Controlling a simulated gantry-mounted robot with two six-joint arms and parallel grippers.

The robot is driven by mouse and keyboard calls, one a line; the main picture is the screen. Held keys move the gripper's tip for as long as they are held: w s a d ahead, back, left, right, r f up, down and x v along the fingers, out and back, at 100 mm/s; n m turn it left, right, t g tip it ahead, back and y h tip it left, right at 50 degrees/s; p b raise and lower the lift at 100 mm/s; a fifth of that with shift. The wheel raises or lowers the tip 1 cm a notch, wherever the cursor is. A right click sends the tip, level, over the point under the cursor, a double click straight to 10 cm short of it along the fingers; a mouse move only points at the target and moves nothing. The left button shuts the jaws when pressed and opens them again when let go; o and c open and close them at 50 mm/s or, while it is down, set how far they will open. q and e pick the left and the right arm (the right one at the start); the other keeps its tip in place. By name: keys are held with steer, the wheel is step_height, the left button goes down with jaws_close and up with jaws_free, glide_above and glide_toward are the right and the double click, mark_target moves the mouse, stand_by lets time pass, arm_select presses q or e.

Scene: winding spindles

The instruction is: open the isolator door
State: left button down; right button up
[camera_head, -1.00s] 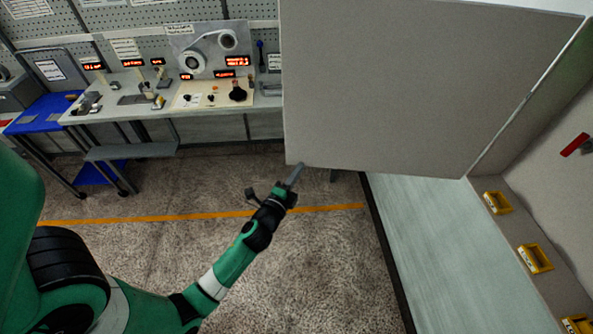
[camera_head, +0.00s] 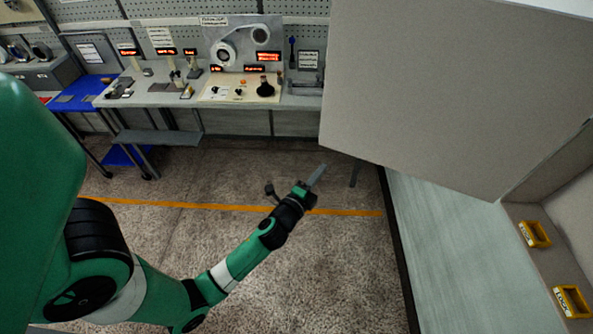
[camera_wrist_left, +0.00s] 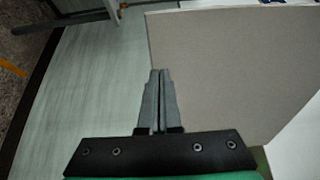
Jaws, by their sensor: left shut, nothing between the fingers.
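The isolator door (camera_head: 450,90) is a large plain grey-beige panel at the upper right of the head view. It stands swung out over the pale grey worktop (camera_head: 440,240) and also fills the upper right of the left wrist view (camera_wrist_left: 225,70). My left gripper (camera_head: 318,174) is shut and empty, just below the door's lower left corner in the head view. Its closed fingers (camera_wrist_left: 158,76) overlap the panel's left edge in the wrist view; I cannot tell whether they touch it. My right gripper is not in view.
Two yellow bins (camera_head: 534,234) sit at the right on the worktop. A bench (camera_head: 160,95) with a winding machine and lit displays stands at the back left, beside a blue cart (camera_head: 80,100). Open floor with an orange line (camera_head: 230,208) lies between.

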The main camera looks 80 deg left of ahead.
arm_select(q)
steer(key=s+a+p, duration=0.2)
steer(key=s+p, duration=0.6)
steer(key=s, duration=0.2)
steer(key=shift+s+a, duration=0.2)
steer(key=shift+s, duration=0.1)
